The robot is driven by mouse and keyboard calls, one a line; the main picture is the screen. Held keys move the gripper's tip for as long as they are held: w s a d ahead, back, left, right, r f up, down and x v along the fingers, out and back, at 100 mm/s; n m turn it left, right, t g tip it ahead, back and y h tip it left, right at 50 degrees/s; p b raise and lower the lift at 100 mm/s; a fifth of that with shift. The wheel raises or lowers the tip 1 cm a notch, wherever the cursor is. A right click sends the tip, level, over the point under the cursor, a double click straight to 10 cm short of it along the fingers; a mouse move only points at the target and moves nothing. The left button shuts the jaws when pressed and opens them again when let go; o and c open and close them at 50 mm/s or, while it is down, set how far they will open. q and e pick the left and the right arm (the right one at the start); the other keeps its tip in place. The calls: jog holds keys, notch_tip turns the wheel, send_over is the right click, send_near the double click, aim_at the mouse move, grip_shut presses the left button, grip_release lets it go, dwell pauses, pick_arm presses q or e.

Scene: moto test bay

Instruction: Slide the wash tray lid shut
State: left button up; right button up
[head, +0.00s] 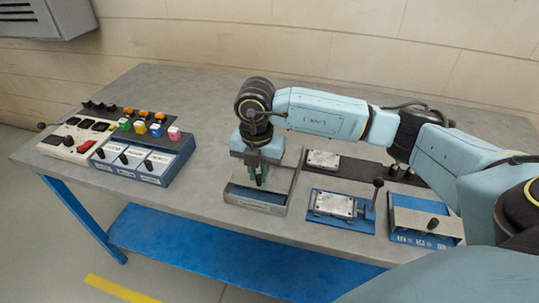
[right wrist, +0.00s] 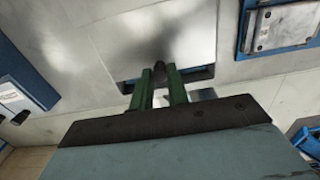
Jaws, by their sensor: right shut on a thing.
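The wash tray (head: 254,205) sits near the front edge of the bench, a low grey and blue box. Its flat grey metal lid (head: 284,180) covers the back part, leaving a dark open strip along the front. In the right wrist view the lid (right wrist: 110,42) fills the top middle, with the tray's blue-edged opening (right wrist: 204,73) beside it. My right gripper (head: 260,183) points down over the tray. Its green fingers (right wrist: 160,78) are shut on the lid's dark knob (right wrist: 159,55). The fingers partly hide the opening. My left gripper is not in view.
A blue fixture with a metal plate (head: 333,205) and upright lever (head: 376,191) stands just right of the tray. A blue-fronted box (head: 425,222) is further right. Switch panels (head: 142,160) stand at left. Clear bench lies between them and the tray.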

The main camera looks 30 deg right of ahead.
jog(key=shift+s+a+p, duration=0.5)
jog(key=shift+s+a, duration=0.65)
jog(key=shift+a, duration=0.25)
jog(key=o, duration=0.7)
jog(key=shift+c, duration=0.2)
notch_tip(320, 180, up, 7)
jog(key=p, duration=0.5)
